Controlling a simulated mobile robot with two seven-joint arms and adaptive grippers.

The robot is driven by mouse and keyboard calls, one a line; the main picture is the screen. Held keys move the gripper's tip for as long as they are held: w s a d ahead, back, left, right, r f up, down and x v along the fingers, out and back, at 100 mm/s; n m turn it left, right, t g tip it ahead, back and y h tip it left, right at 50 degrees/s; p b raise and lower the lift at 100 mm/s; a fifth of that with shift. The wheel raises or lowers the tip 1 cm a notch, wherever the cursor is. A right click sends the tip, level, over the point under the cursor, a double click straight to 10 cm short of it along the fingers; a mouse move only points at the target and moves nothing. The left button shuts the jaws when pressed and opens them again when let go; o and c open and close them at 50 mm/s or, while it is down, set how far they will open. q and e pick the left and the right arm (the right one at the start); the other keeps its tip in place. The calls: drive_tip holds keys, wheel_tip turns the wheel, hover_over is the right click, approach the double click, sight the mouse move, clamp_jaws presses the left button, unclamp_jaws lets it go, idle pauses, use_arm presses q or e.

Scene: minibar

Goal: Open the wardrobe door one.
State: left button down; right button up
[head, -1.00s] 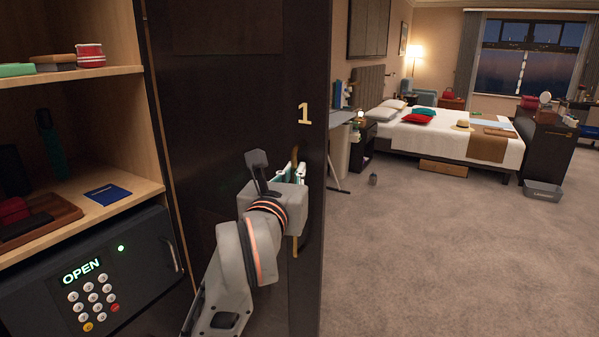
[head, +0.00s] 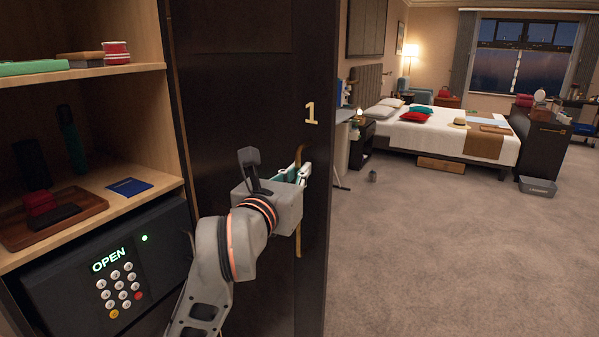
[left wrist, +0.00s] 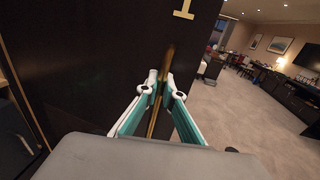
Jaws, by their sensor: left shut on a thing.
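The wardrobe door one (head: 240,120) is a tall dark panel with a gold number 1 (head: 311,113) near its right edge. It also fills the left of the left wrist view (left wrist: 80,60). A slim vertical brass handle (head: 298,240) is on it below the number. My left gripper (head: 304,172) is shut on the handle, its teal and white fingers on either side of the bar (left wrist: 168,60) in the left wrist view. I cannot tell whether the door stands slightly ajar. My right gripper is not in view.
Left of the door are open wooden shelves (head: 85,70) and a dark safe (head: 60,290) with a lit OPEN display. A bed (head: 440,135) and a grey bin (head: 538,186) stand farther back.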

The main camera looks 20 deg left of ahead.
use_arm(q)
drive_tip(key=shift+d, duration=0.1)
drive_tip(key=c, duration=2.2)
unclamp_jaws()
drive_tip(key=shift+d, duration=0.1)
wheel_tip(320, 180, up, 10)
drive_tip(key=shift+r, duration=0.1)
